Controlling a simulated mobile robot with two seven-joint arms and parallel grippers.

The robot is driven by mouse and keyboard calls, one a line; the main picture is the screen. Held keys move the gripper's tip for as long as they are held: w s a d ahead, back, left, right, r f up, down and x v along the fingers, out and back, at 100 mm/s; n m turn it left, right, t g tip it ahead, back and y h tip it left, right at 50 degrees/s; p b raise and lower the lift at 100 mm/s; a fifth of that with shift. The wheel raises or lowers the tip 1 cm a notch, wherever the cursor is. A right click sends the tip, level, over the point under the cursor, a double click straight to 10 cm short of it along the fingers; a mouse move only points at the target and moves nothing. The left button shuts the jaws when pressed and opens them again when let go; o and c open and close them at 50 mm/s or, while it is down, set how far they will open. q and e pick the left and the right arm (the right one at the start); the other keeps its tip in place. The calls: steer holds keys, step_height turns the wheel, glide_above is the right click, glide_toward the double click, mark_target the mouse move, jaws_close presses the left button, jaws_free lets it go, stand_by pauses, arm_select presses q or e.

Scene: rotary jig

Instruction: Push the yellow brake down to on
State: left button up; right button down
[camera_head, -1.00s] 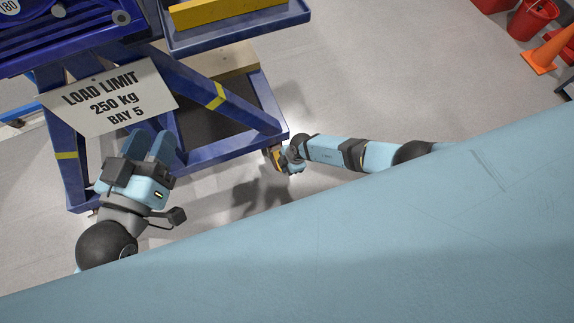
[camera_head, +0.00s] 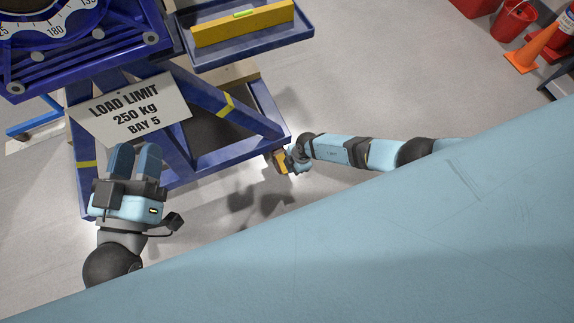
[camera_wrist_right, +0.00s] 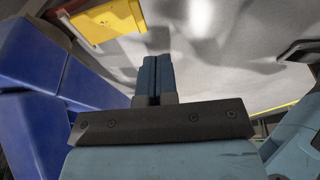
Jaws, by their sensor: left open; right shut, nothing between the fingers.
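The yellow brake (camera_head: 280,161) is a small pedal at the lower right corner of the blue jig frame, partly hidden by my right gripper. In the right wrist view the yellow brake (camera_wrist_right: 106,20) is at the top left, beyond and left of the fingertips. My right gripper (camera_wrist_right: 155,60) is shut and empty, close to the brake; a gap shows between them in the wrist view, and contact cannot be seen from the head view. My left gripper (camera_head: 135,148) is open and empty in front of the load limit sign.
The blue jig frame (camera_head: 235,157) carries a white load limit sign (camera_head: 130,110). A blue tray (camera_head: 250,47) holds a yellow spirit level (camera_head: 243,22). Red buckets (camera_head: 515,18) and an orange cone (camera_head: 528,52) stand at the upper right. The grey floor between is clear.

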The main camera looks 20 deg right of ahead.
arm_select(q)
steer(key=s+a+f+g+y+p, duration=0.2)
steer(key=a+f+g+y+p, duration=0.2)
steer(key=f, duration=0.6)
steer(key=shift+a+f+g+p, duration=0.2)
steer(key=shift+a+g+p, duration=0.05)
steer(key=shift+g+p, duration=0.5)
arm_select(e)
steer(key=s+d+r, duration=0.2)
steer(key=s+r, duration=0.1)
steer(key=r, duration=0.4)
steer(key=shift+d+r, duration=0.2)
steer(key=shift+d, duration=0.2)
